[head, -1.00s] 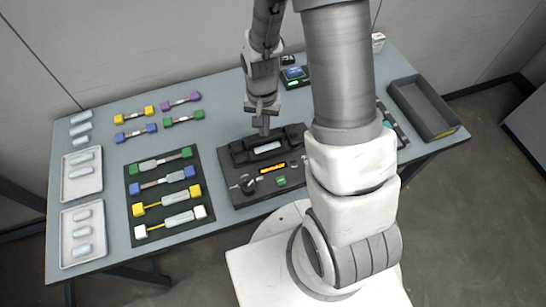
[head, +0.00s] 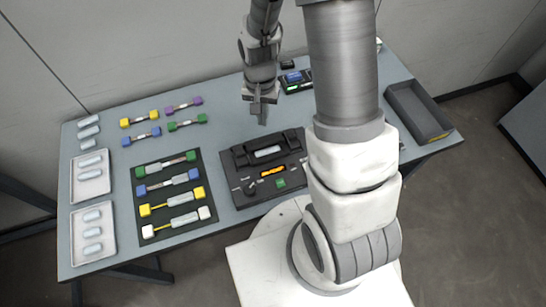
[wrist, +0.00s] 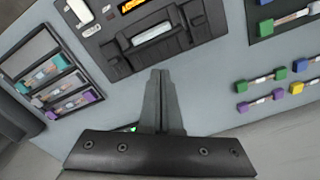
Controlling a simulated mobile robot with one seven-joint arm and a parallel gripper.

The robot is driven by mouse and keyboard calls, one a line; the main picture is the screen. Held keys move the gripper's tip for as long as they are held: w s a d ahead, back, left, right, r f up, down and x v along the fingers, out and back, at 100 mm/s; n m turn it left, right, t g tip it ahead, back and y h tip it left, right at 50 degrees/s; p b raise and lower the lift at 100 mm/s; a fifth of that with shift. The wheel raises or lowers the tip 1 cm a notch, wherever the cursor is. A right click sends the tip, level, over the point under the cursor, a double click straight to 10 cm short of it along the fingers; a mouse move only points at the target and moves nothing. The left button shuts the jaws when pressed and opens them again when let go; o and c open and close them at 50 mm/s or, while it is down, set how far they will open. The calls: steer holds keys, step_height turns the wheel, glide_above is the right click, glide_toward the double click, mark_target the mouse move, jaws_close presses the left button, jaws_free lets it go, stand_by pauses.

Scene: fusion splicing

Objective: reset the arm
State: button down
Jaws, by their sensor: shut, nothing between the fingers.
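My gripper (head: 262,112) hangs over the table behind the fusion splicer, shut with nothing between its fingers. In the wrist view my gripper's fingers (wrist: 161,80) are together and point toward the splicer's back edge. The black fusion splicer (head: 254,191) sits at the table's middle front with an orange screen and a green button. It also shows at the top of the wrist view (wrist: 116,60).
A dark mat (head: 148,217) holds several coloured fibre pieces left of the splicer. Several more fibre pieces lie behind it. White trays (head: 78,217) stand at the left edge. An empty dark bin (head: 434,128) sits at the right. A small device (head: 297,88) stands at the back.

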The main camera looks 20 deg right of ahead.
steer(key=shift+w+r, duration=0.1)
steer(key=shift+r, duration=0.5)
steer(key=s+r+n+t, duration=0.3)
steer(key=r, duration=1.4)
steer(key=s+r+n+t, duration=0.2)
steer(key=s+r+n, duration=0.1)
steer(key=s+r, duration=0.7)
steer(key=shift+s+t, duration=0.3)
steer(key=shift+s, duration=0.2)
steer(key=shift+r, duration=0.1)
